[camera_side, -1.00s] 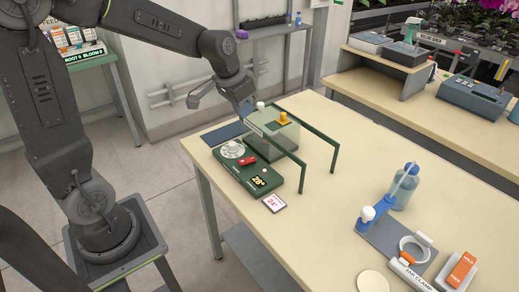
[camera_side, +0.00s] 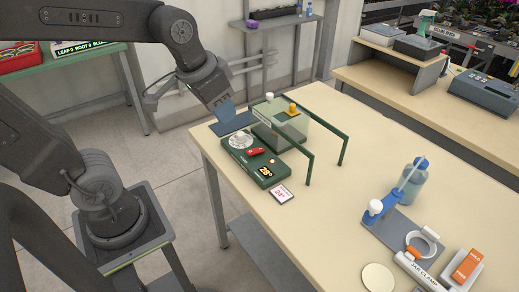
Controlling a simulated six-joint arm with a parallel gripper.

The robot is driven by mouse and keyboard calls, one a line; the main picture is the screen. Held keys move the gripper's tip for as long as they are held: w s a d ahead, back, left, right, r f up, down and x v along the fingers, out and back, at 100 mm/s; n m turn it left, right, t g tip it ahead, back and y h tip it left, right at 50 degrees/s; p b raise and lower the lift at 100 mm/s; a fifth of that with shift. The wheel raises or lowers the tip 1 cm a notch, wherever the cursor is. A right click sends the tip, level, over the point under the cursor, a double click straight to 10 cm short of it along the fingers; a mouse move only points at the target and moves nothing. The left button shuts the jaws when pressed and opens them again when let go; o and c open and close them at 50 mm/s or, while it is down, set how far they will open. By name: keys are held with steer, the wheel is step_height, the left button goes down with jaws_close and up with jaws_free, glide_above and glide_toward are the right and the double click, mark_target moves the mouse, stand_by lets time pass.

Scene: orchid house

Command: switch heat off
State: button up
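The green control box (camera_side: 279,178) lies on the near left part of the table. On its top are a pale round dial (camera_side: 240,141), a red switch (camera_side: 256,152), a small pale button or lamp (camera_side: 271,161) and a lit amber display (camera_side: 265,171) that seems to read 28°. The switch's position is too small to tell. My gripper (camera_side: 226,112) points down over the dark blue mat (camera_side: 241,124), behind the box and apart from the switch. Its fingertips are small and partly merge with the mat, so their opening is unclear.
A clear greenish case (camera_side: 285,130) with an orange knob (camera_side: 292,109) and green rails (camera_side: 325,128) stands beside the box. A card (camera_side: 280,195) reading 24° lies in front. The table's middle is clear.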

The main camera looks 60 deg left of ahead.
steer(key=shift+o, duration=1.2)
steer(key=w+a+f+g, duration=0.2)
steer(key=w+a+f, duration=0.1)
steer(key=w, duration=0.5)
steer(key=shift+w+a+f, duration=0.15)
steer(key=shift+a, duration=0.45)
steer(key=g, duration=0.2)
glide_above(256, 150)
step_height(256, 150, down, 9)
step_height(256, 150, down, 13)
steer(key=shift+r, duration=0.2)
steer(key=shift+c, duration=0.2)
